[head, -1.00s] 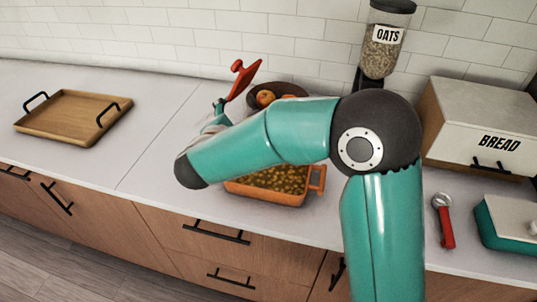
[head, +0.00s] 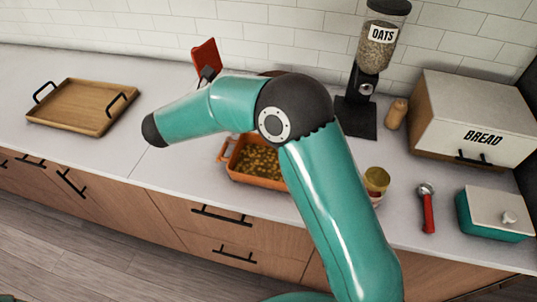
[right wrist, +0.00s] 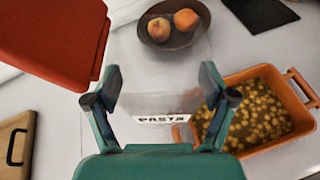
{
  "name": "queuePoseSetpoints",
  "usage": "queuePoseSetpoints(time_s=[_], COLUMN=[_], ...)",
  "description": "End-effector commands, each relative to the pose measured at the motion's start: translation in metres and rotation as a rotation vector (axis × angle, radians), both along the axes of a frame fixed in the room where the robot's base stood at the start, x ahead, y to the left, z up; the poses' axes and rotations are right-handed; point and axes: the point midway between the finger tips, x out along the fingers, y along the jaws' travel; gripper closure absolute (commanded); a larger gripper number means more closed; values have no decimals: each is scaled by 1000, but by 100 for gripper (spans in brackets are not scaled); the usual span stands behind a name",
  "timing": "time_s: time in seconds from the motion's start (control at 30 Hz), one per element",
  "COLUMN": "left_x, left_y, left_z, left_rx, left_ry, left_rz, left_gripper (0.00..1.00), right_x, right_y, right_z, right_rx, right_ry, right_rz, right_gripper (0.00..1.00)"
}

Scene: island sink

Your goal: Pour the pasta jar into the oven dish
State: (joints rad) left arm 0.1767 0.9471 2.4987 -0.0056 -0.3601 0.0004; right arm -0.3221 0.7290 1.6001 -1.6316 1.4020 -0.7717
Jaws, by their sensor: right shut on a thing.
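The orange oven dish (head: 258,178) stands on the counter, partly behind my right arm. Yellowish-brown pieces lie in it. In the right wrist view the dish (right wrist: 308,118) is at the right, below the jar's level. My right gripper (right wrist: 160,88) is shut on the clear pasta jar, whose PASTA label (right wrist: 161,119) shows between its fingers. The jar looks clear, with no pasta visible inside. My arm hides the jar in the head view. A red flat piece (head: 205,56) shows above my arm, and at upper left in the wrist view. My left gripper is out of view.
A fruit bowl (right wrist: 173,28) stands behind the dish. A wooden tray (head: 83,105) is at left. An oats dispenser (head: 376,75), bread box (head: 470,115), gold-lidded jar (head: 376,182), red-handled tool (head: 428,210) and teal box (head: 495,212) stand right. Counter between tray and dish is clear.

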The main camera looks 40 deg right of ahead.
Motion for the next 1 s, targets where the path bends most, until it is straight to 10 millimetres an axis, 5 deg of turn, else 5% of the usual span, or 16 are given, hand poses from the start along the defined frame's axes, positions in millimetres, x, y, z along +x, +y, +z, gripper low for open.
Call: queuePoseSetpoints(time_s=[0.37, 0.73, 1.0], left_x=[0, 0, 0], left_y=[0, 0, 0], left_z=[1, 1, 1], left_rx=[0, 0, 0], left_ry=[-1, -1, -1], left_rz=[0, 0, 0], left_gripper=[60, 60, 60], right_x=[12, 13, 13], right_y=[6, 6, 6], right_z=[-1, 40, 47], right_rx=[-82, -87, -88], right_ry=[162, 174, 177], right_rz=[-1, -1, 0], right_gripper=[87, 87, 87])
